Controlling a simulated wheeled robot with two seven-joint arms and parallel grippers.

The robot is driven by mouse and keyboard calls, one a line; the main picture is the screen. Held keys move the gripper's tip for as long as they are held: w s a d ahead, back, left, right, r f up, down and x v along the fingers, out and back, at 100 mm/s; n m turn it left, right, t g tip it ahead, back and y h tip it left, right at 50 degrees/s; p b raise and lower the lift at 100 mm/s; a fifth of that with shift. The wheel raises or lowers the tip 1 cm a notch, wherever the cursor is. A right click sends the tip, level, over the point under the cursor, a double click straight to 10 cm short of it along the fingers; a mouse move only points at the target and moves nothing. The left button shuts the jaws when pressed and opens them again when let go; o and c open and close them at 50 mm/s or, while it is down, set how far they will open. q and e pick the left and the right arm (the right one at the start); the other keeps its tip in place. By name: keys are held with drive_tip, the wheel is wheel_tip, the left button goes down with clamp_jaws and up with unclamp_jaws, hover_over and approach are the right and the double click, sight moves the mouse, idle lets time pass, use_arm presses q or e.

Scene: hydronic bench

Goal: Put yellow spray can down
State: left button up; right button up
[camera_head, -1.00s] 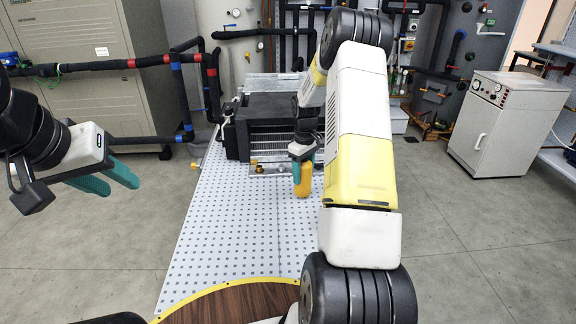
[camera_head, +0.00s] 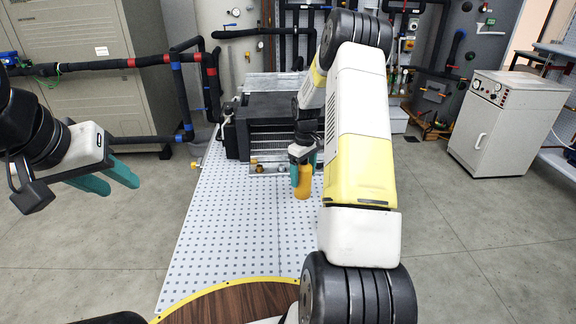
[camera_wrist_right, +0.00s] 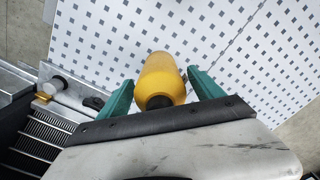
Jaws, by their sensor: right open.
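The yellow spray can (camera_head: 303,184) is at the far part of the perforated white bench top (camera_head: 230,225), in front of the black unit. In the right wrist view the can (camera_wrist_right: 160,78) lies between the teal fingers of my right gripper (camera_wrist_right: 163,85), with gaps on both sides. My right gripper (camera_head: 304,168) is open around the can in the head view. Whether the can's base touches the bench is hard to tell. My left gripper (camera_head: 112,180) is at the left, away from the can, with its teal fingers close together in this view.
A black finned unit (camera_head: 275,125) stands behind the can, with brass fittings (camera_head: 256,166) at its front edge. A white cabinet (camera_head: 505,120) stands on the floor at right. The bench's left and near areas are clear. A wooden round surface (camera_head: 235,300) is nearest.

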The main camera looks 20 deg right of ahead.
wheel_tip(320, 180, up, 12)
drive_tip(key=shift+f, duration=0.25)
drive_tip(key=s+a+r+m+t, duration=0.1)
drive_tip(key=s+a+r+t, duration=0.1)
drive_tip(key=s+a+r, duration=0.5)
drive_tip(key=s+a+r+m+t, duration=0.1)
drive_tip(key=s+a+r, duration=0.1)
drive_tip(key=s+r, duration=0.5)
drive_tip(key=s+a+r+m+t+y, duration=0.1)
drive_tip(key=s+a+r, duration=0.1)
drive_tip(key=s, duration=0.6)
drive_tip(key=s+a+r+m+t+y, duration=0.1)
drive_tip(key=s+a+r+m+t, duration=0.1)
drive_tip(key=s+a, duration=0.3)
drive_tip(key=s, duration=0.3)
drive_tip(key=shift+s+a+m, duration=0.15)
drive_tip(key=shift+m, duration=0.15)
